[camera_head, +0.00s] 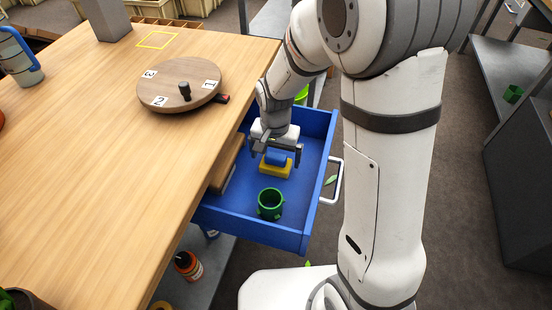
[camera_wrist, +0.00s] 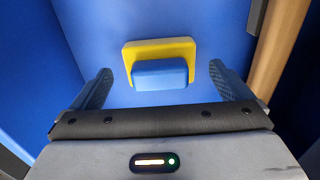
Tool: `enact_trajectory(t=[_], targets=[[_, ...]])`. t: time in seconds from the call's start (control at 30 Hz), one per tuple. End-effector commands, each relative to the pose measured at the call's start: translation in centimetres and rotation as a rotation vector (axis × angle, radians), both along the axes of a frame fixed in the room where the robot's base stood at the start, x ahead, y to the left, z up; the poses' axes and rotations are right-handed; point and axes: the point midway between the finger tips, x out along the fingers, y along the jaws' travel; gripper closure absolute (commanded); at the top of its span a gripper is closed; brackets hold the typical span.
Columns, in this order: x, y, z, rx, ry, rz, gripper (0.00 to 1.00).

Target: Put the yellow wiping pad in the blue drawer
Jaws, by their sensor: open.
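The yellow wiping pad (camera_head: 275,170), with a blue block-shaped handle on top, lies on the floor of the open blue drawer (camera_head: 244,228). My gripper (camera_head: 276,150) is directly over the pad inside the drawer, with its jaws open. In the wrist view, the yellow pad (camera_wrist: 160,47) with its blue handle lies between and a little beyond the two fingertips (camera_wrist: 160,75). The fingers are apart from the pad on both sides. The wrist view shows blue drawer floor around it.
A green cup-like holder (camera_head: 270,204) stands in the drawer's front part. A wooden piece (camera_head: 227,164) lies along the drawer's table side. The drawer has a white handle (camera_head: 333,182). On the table are a round numbered turntable (camera_head: 178,84) and a yellow square outline (camera_head: 157,40).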

Motion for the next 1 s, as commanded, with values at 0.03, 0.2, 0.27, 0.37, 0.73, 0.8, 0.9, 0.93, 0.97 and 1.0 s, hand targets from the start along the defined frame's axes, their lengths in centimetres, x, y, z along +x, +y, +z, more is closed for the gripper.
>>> enact_trajectory(t=[0.03, 0.2, 0.27, 0.37, 0.73, 0.8, 0.9, 0.93, 0.97, 1.0], targets=[[0.1, 0.0, 1.7, 0.001, -0.005, 0.000, 0.02], [0.1, 0.0, 5.4, 0.002, -0.004, 0.000, 0.02], [0.1, 0.0, 6.4, 0.001, -0.004, 0.000, 0.02], [0.0, 0.0, 7.7, 0.000, -0.002, 0.001, 0.02], [-0.8, -1.1, 9.9, 0.003, -0.011, 0.020, 0.02], [-1.9, -2.5, 11.0, 0.004, -0.023, 0.048, 0.02], [-4.3, -5.2, 12.9, 0.005, -0.048, 0.110, 0.02], [-5.1, -6.0, 13.4, 0.004, -0.056, 0.132, 0.02], [-6.0, -6.7, 13.9, 0.003, -0.064, 0.153, 0.02], [-7.2, -7.7, 14.4, 0.001, -0.073, 0.182, 0.02]])
